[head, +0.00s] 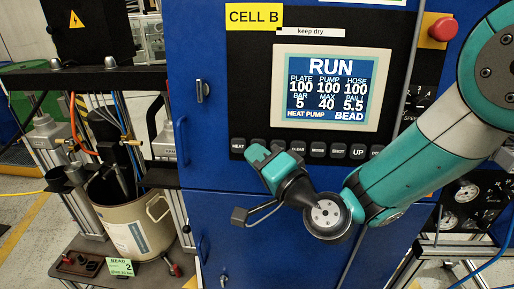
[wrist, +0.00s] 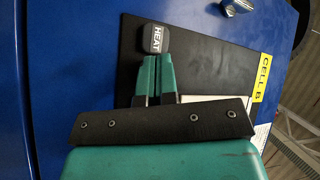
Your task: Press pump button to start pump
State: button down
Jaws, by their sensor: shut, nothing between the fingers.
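The control panel (head: 228,92) on the blue cabinet has a row of dark buttons under a screen (head: 331,85) that reads RUN, with HEAT PUMP and BEAD below. The HEAT button (head: 238,144) is at the row's left end. It also shows in the wrist view (wrist: 156,39), just beyond the fingertips. My gripper (head: 257,151) is shut and empty, its teal fingers in front of the buttons right of HEAT. No button labelled PUMP is readable; my fingers hide part of the row. I cannot tell whether the fingertips (wrist: 157,57) touch the panel.
A red stop button (head: 443,29) is at the panel's upper right. A yellow CELL B label (head: 254,16) is above the screen. A metal latch (head: 202,91) sticks out left of the panel. A beige drum (head: 135,222) stands on a stand at the left.

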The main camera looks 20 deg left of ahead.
jog(key=shift+s+d, duration=0.15)
jog(key=shift+s, duration=0.35)
jog(key=s, duration=0.1)
jog(key=s+b, duration=0.1)
jog(key=s, duration=0.1)
jog(key=s+d+r+b, duration=0.1)
jog(key=shift+s, duration=0.4)
jog(key=shift+d+r, duration=0.1)
dwell(0.4)
jog(key=s+d+n+g+h, duration=0.3)
jog(key=s+d+h, duration=0.1)
jog(key=d, duration=0.5)
jog(key=s+d+n+g+h, duration=0.3)
jog(key=s+d+g+h, duration=0.1)
jog(key=d, duration=0.6)
jog(key=s+d+n+g+h, duration=0.2)
jog(key=s+d, duration=0.3)
jog(key=d, duration=0.4)
jog(key=shift+d+r+n+g+h, duration=0.2)
jog(key=shift+n+g+h, duration=0.2)
jog(key=shift+g+h, duration=0.4)
